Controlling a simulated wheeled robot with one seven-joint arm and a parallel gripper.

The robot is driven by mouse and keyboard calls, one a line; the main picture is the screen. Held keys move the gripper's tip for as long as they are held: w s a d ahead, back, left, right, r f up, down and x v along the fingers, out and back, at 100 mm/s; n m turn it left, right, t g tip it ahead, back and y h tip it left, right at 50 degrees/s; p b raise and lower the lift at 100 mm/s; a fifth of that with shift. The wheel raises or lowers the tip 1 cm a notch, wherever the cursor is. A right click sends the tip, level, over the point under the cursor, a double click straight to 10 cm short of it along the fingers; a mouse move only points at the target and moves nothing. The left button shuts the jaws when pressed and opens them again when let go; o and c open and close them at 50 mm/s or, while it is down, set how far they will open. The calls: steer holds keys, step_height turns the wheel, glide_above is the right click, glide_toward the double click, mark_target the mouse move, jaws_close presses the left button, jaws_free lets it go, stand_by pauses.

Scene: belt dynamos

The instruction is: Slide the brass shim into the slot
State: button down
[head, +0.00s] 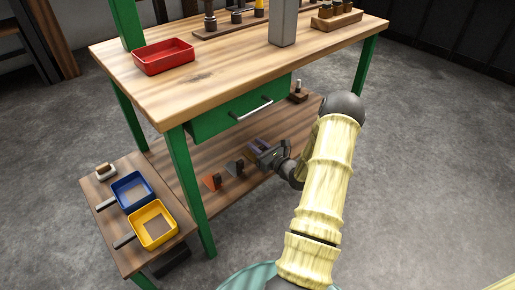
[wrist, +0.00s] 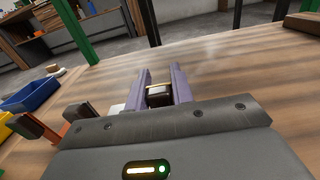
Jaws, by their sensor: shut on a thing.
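My gripper (head: 259,146) is at the lower shelf of the green-legged workbench, pointing left, beyond my pale yellow arm. In the wrist view its two purple fingers (wrist: 157,84) are shut on a small dark block with a brass-coloured edge (wrist: 158,97). It may be the brass shim, but I cannot be sure. The head view does not show the held thing clearly. I cannot make out the slot in either view.
An orange piece (head: 212,182) and a dark grey piece (head: 234,167) stand on the lower shelf (head: 200,205) near my gripper. A drawer (head: 238,112) hangs above. Blue (head: 132,191) and yellow (head: 153,226) trays sit on a side table. A red tray (head: 163,56) is on the bench top.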

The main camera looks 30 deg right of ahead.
step_height(320, 180, up, 10)
steer(key=p, duration=0.6)
steer(key=shift+f, duration=0.15)
steer(key=shift+a, duration=0.1)
